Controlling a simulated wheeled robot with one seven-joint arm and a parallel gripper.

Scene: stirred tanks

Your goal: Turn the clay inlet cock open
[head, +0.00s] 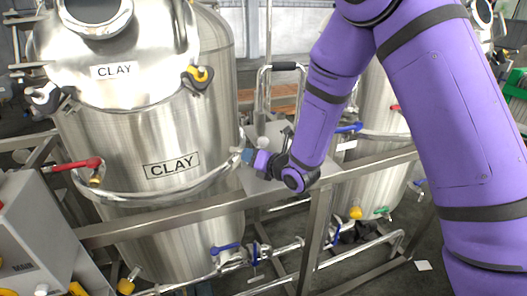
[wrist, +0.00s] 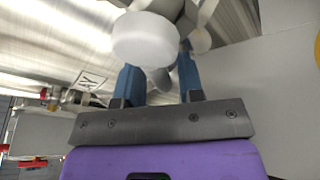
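The steel tank labelled CLAY (head: 130,130) stands at the left in the head view. My gripper (head: 246,156) is at the tank's right side, at the height of the curved pipe around it. In the wrist view, the two blue fingers of my gripper (wrist: 158,84) are apart. A grey stub (wrist: 162,76) shows between them, with a gap visible at the sides. A pale round cap (wrist: 146,38) lies just beyond and partly covers the left fingertip. I cannot tell whether these are parts of the clay inlet cock; its handle is not clearly visible.
A red-handled cock (head: 80,165) is on the tank's left side. A blue-handled cock (head: 226,248) sits on the low pipe. A steel frame rail (head: 130,229) crosses in front. A second tank (head: 372,185) stands at the right, partly behind my arm.

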